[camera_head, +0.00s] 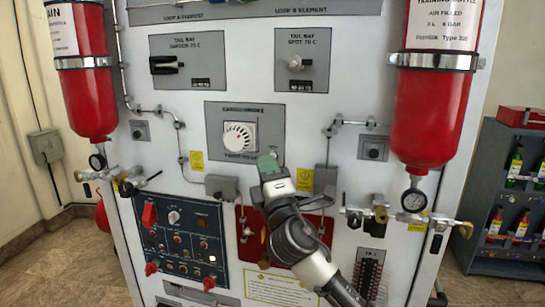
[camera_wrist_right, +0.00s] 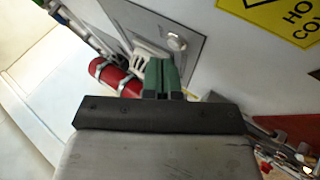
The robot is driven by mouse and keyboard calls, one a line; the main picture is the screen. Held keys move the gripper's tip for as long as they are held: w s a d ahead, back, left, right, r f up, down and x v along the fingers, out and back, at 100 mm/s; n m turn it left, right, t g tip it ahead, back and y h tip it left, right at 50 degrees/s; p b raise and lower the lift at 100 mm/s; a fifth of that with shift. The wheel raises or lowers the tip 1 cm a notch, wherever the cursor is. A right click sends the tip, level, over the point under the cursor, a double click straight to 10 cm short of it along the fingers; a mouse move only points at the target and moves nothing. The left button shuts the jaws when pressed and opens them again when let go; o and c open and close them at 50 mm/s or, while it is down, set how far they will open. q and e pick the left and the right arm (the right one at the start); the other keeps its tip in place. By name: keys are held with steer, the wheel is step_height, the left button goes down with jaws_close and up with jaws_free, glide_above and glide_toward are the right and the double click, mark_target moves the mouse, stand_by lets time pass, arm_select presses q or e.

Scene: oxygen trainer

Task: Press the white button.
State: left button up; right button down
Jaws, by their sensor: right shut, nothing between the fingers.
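A small bright white square button (camera_head: 212,258) sits at the lower right of the dark blue control panel (camera_head: 165,240). My right gripper (camera_head: 268,165) is up and to the right of it, in front of the lower right corner of the grey dial panel. Its green fingers are together and empty, and they also show in the right wrist view (camera_wrist_right: 162,78). A gap to the board cannot be judged. A small bright white spot shows at the lower right corner of the right wrist view; I cannot tell if it is the button. My left gripper is not in view.
A white dial (camera_head: 239,138) is left of my right gripper. A red plate (camera_head: 243,215) lies partly behind my right arm. Red cylinders (camera_head: 82,95) and (camera_head: 430,115) hang at both sides, with valves and gauges below. A grey shelf with bottles (camera_head: 505,205) stands at right.

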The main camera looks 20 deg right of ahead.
steer(key=s+a, duration=0.1)
steer(key=s, duration=0.1)
steer(key=s+a+p, duration=0.1)
steer(key=s+a, duration=0.1)
steer(key=shift+s, duration=0.1)
stand_by(0.4)
stand_by(0.6)
